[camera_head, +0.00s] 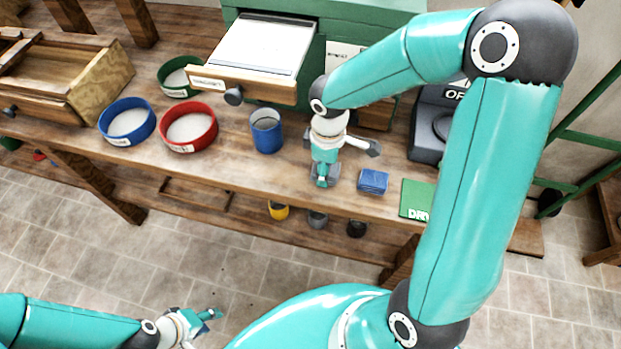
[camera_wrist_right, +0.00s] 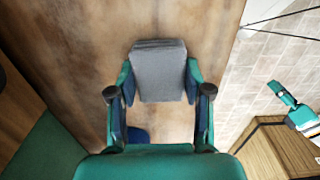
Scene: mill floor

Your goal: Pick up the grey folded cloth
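The grey folded cloth (camera_wrist_right: 160,75) is between the two fingers of my right gripper (camera_wrist_right: 160,92) in the right wrist view. The finger pads lie against its left and right sides. In the head view the right gripper (camera_head: 324,174) points down at the front of the workbench and mostly hides the cloth; I cannot tell whether the cloth is clear of the bench top. My left gripper (camera_head: 208,320) is low in the head view, in front of the bench and away from it, open and empty.
On the workbench (camera_head: 230,185), a blue folded cloth (camera_head: 373,181) and a green mat (camera_head: 417,198) lie right of my right gripper. A blue cup (camera_head: 266,131) stands left of it. Red (camera_head: 190,128), blue (camera_head: 127,122) and green (camera_head: 178,77) round containers stand further left. A drawer (camera_head: 240,84) juts out behind.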

